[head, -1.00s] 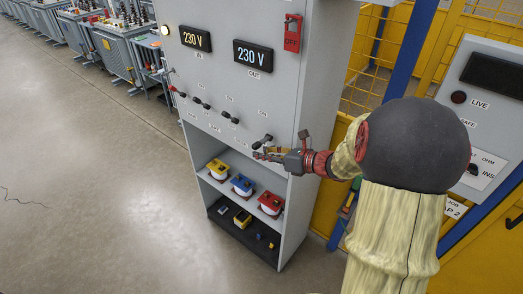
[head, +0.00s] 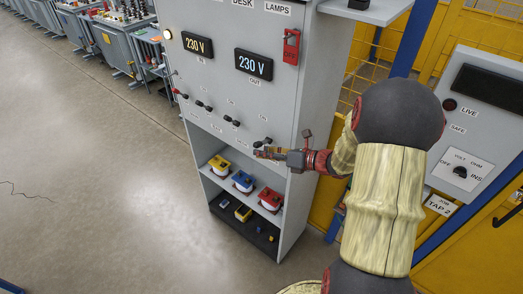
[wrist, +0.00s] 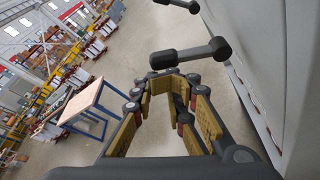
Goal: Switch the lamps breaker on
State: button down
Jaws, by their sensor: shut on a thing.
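The grey cabinet (head: 228,90) carries a row of dark levers with ON labels above. A LAMPS label shows at its top right. The rightmost lever (head: 266,141) is in that column. My gripper (head: 258,153) is at this lever, just below it in the head view. In the wrist view the dark lever (wrist: 190,52) crosses just ahead of my gripper's fingertips (wrist: 170,78), with its thick end close to them. The yellow-padded fingers are closed in on the lever's end; the exact contact is hard to see.
Another lever (wrist: 180,4) stands close by in the wrist view. A red OFF switch (head: 291,46) is higher on the cabinet. Yellow, blue and red boxes (head: 242,181) sit on the shelf below. A grey panel (head: 470,130) stands right. The floor at left is clear.

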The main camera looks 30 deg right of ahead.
jog(key=shift+w+d+r+m+y+p, duration=0.2)
jog(key=shift+r+m+p, duration=0.25)
jog(key=shift+p, duration=0.7)
jog(key=shift+s+d+r+m+y+p, duration=0.1)
jog(key=shift+r+m+y+p, duration=0.3)
jog(key=shift+p, duration=0.8)
jog(key=shift+w+d+r+m+y+p, duration=0.1)
jog(key=shift+r+m+p, duration=0.35)
jog(key=shift+p, duration=0.7)
jog(key=shift+f, duration=0.25)
